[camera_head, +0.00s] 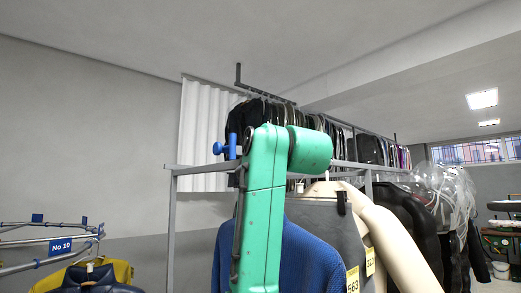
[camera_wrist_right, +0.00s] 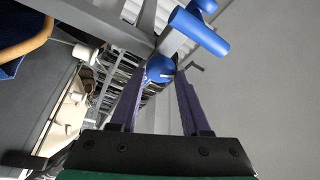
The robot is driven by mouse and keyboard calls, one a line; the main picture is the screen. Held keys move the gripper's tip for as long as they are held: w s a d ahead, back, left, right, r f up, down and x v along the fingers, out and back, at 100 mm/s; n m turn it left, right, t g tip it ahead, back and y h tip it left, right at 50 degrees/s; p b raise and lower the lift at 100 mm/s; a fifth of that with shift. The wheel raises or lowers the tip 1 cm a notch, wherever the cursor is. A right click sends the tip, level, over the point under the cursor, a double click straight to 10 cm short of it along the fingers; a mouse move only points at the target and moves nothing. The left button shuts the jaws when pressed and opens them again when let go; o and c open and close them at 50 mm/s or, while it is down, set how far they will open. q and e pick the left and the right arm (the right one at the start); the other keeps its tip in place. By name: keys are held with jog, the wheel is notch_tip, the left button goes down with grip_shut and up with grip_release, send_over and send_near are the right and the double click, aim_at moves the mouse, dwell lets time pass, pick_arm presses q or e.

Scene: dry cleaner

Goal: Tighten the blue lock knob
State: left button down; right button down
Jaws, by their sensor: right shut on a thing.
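My right gripper is hidden behind my arm in the head view. My left gripper is in neither view.
A grey rack frame (camera_head: 172,220) stands around the knob. Blue, grey and cream garments (camera_head: 310,255) hang close to the right of my arm. The wall (camera_head: 100,140) on the left is bare.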

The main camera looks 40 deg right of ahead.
jog(key=m+g, duration=0.1)
jog(key=m, duration=0.1)
jog(key=m+g, duration=0.1)
jog(key=m, duration=0.2)
jog(key=shift+a+r, duration=0.1)
jog(key=shift+r, duration=0.1)
jog(key=shift+m, duration=0.4)
jog(key=shift+c, duration=1.9)
grip_release()
jog(key=b+v, duration=0.6)
jog(key=v, duration=0.8)
jog(key=shift+w, duration=0.15)
